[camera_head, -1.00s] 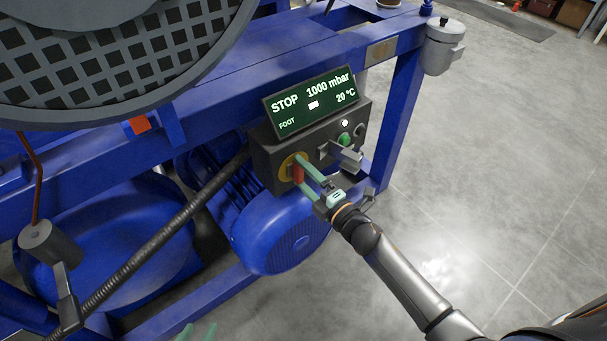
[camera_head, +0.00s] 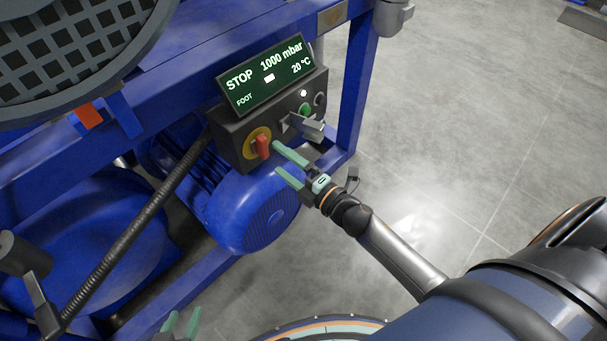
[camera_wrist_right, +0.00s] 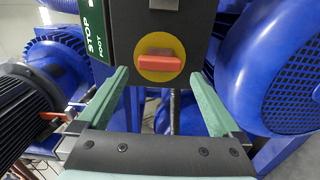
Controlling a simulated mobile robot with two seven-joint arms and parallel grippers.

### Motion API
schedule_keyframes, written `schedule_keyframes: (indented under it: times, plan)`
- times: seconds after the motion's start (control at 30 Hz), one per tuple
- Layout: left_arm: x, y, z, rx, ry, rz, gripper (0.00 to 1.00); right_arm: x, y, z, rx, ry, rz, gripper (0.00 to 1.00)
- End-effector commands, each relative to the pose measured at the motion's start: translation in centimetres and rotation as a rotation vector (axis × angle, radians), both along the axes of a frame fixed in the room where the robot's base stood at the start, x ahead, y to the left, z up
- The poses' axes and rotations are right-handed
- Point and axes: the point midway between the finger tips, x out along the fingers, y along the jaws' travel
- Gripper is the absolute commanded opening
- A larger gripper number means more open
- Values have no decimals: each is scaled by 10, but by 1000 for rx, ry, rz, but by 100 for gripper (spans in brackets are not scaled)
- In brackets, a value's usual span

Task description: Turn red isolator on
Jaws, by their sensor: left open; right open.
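The red isolator (camera_head: 262,147) is a red handle on a yellow round plate on the front of a dark control box. Its handle stands upright, across the line of the display's text. It also shows in the right wrist view (camera_wrist_right: 160,63), lying level in that picture. My right gripper (camera_head: 283,163) is open and empty, pointing at the box, with its fingertips apart from the handle. In the right wrist view its green fingers (camera_wrist_right: 160,80) frame the handle from below. My left gripper (camera_head: 182,322) is open at the bottom edge, far from the isolator.
The display (camera_head: 266,75) above reads STOP, 1000 mbar, 20 °C. A green button (camera_head: 305,109) and a grey latch-like part (camera_head: 306,126) sit right of the isolator. A blue motor (camera_head: 247,210) lies below. Open floor (camera_head: 455,130) is at the right.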

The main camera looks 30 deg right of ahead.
Motion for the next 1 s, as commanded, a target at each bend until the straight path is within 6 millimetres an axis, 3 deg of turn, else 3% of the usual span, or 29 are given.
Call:
schedule_keyframes:
  times: [0.2, 0.4, 1.0]
  plan:
    - [-2, 0, -1, 1, 7, 0, 50, -41, -15, -1, 2, 4, -1, 100]
    - [-1, -1, 0, -1, 5, 0, 50, -62, -23, 0, 2, 2, -1, 100]
    - [1, -2, 1, -3, 1, 0, 50, -68, -25, 0, 2, 0, 0, 100]
